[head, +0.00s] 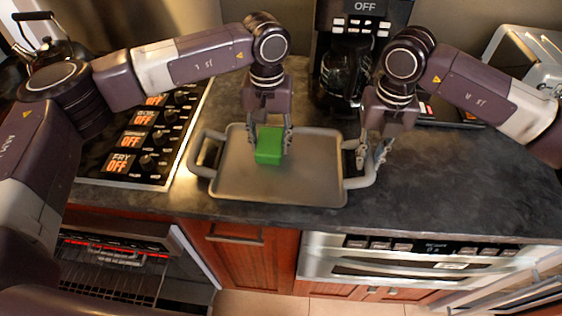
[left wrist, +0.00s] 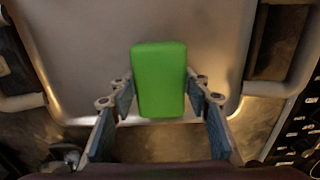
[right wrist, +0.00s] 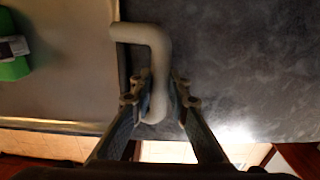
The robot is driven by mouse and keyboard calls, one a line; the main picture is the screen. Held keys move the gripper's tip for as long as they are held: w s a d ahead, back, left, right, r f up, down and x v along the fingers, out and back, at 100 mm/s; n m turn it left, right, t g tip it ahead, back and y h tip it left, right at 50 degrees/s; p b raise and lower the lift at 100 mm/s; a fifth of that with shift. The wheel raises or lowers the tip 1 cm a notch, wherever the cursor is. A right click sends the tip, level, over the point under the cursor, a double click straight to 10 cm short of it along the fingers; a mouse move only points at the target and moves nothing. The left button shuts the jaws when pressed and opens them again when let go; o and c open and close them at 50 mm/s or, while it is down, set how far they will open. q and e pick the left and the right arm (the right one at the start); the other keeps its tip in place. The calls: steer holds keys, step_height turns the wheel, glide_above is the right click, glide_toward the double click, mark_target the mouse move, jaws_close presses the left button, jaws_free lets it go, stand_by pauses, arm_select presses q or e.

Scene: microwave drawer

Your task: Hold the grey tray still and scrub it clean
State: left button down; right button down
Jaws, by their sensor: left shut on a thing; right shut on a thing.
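The grey tray (head: 310,172) lies on the dark counter, with a handle at each short end. My left gripper (head: 269,142) is over the tray, left of its middle, shut on a green sponge (head: 268,152). The sponge also shows between the fingers in the left wrist view (left wrist: 159,80). It is at the tray's surface; I cannot tell whether it presses on it. My right gripper (head: 370,158) is at the tray's right end, shut on the right handle (right wrist: 158,75), which shows between its fingers in the right wrist view. No dirt is clearly visible on the tray.
A stove with knobs (head: 150,135) is just left of the tray. A coffee maker (head: 345,75) stands behind it, and a silver toaster (head: 530,65) is at the back right. The counter (head: 450,185) right of the tray is clear. The tray's near side is close to the counter edge.

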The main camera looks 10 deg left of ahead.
mark_target(250, 149)
arm_select(q)
steer(key=shift+a, duration=1.25)
arm_select(e)
steer(key=shift+d, duration=0.1)
arm_select(q)
steer(key=shift+a, duration=1.15)
steer(key=shift+s+d+f, duration=0.1)
steer(key=shift+d+f, duration=0.05)
steer(key=shift+d, duration=0.65)
steer(key=shift+s+d+f, duration=0.1)
steer(key=shift+d+f, duration=0.05)
steer(key=shift+d, duration=0.6)
arm_select(e)
steer(key=shift+s+a+r, duration=0.1)
steer(key=shift+a, duration=0.15)
arm_select(q)
steer(key=shift+d, duration=0.8)
steer(key=shift+a+r, duration=0.1)
steer(key=shift+a, duration=0.85)
arm_select(e)
steer(key=shift+d, duration=0.2)
arm_select(q)
steer(key=shift+w+a+r, duration=0.1)
steer(key=shift+a+r, duration=0.05)
steer(key=shift+a, duration=0.6)
steer(key=shift+w+a+r, duration=0.1)
steer(key=shift+a, duration=0.65)
steer(key=shift+d+r, duration=0.1)
